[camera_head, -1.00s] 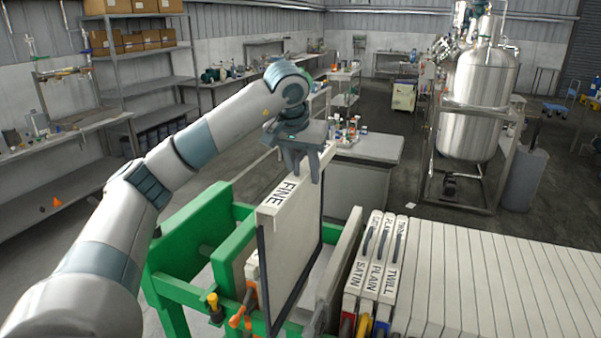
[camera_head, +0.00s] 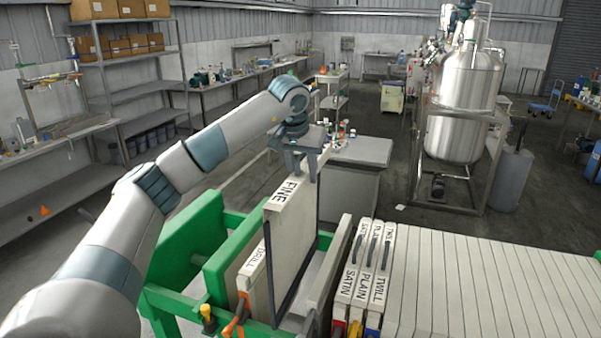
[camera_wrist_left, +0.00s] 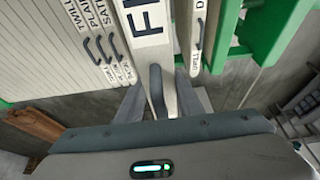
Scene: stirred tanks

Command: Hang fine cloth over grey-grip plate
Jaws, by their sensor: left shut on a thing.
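The fine cloth (camera_head: 291,235), a pale panel with a dark edge and FINE on its top strip, hangs upright from my left gripper (camera_head: 301,168). In the left wrist view my left gripper (camera_wrist_left: 162,100) is shut on its dark handle (camera_wrist_left: 156,88). The cloth is over the gap in the green frame, between the DRILL panel (camera_head: 253,277) on the left and a pale plate (camera_head: 328,272) on the right. A grey grip (camera_head: 309,321) shows low by that right plate. The cloth's lower edge is partly hidden. My right gripper is not in view.
The green press frame (camera_head: 195,235) has yellow and orange grips at its front. SATIN (camera_head: 349,285), PLAIN and TWILL (camera_head: 382,285) cloths stand close together at right, beside a row of pale plates (camera_head: 480,285). A steel tank (camera_head: 460,105) stands far behind.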

